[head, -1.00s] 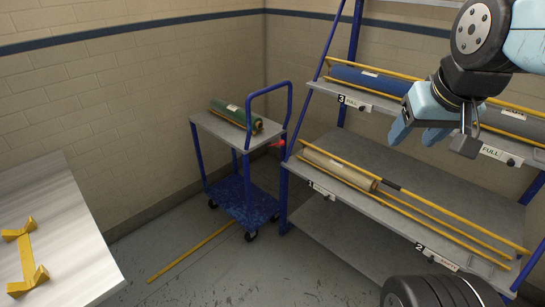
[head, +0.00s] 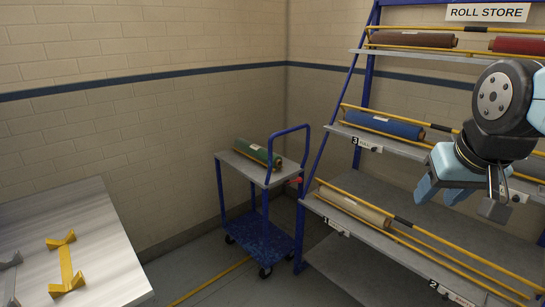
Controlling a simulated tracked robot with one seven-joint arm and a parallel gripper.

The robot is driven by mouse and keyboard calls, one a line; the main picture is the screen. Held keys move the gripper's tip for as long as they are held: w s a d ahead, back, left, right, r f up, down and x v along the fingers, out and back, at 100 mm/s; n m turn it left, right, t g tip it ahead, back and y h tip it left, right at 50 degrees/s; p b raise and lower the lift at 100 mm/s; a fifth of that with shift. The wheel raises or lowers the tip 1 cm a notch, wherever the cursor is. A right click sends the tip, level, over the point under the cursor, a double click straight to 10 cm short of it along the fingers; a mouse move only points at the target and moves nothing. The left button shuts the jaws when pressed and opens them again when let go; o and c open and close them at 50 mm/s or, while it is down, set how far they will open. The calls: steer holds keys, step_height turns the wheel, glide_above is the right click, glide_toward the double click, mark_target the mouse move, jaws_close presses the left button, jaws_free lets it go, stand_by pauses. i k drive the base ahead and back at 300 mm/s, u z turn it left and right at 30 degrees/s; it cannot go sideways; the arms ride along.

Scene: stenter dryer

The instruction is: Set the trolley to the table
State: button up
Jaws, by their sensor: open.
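The trolley (head: 235,159) stands in the corner beside the rack, with a grey top, a blue lower deck and a blue push handle (head: 287,130) on its right side. A red part (head: 295,180) shows by the handle. The table (head: 105,235) is at the left, with a pale top, and floor separates it from the trolley. My gripper (head: 437,192) is at the right, in front of the rack in the picture, open and empty, away from the trolley.
The roll store rack (head: 440,206) fills the right side, with a blue roll (head: 385,125), a beige roll (head: 355,207) and others. A yellow cradle (head: 65,265) sits on the table. A yellow floor line (head: 212,281) runs between table and trolley.

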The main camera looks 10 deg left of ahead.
mark_target(267, 243)
steer(key=z, duration=0.5)
steer(key=i, duration=1.05)
steer(key=u, duration=0.45)
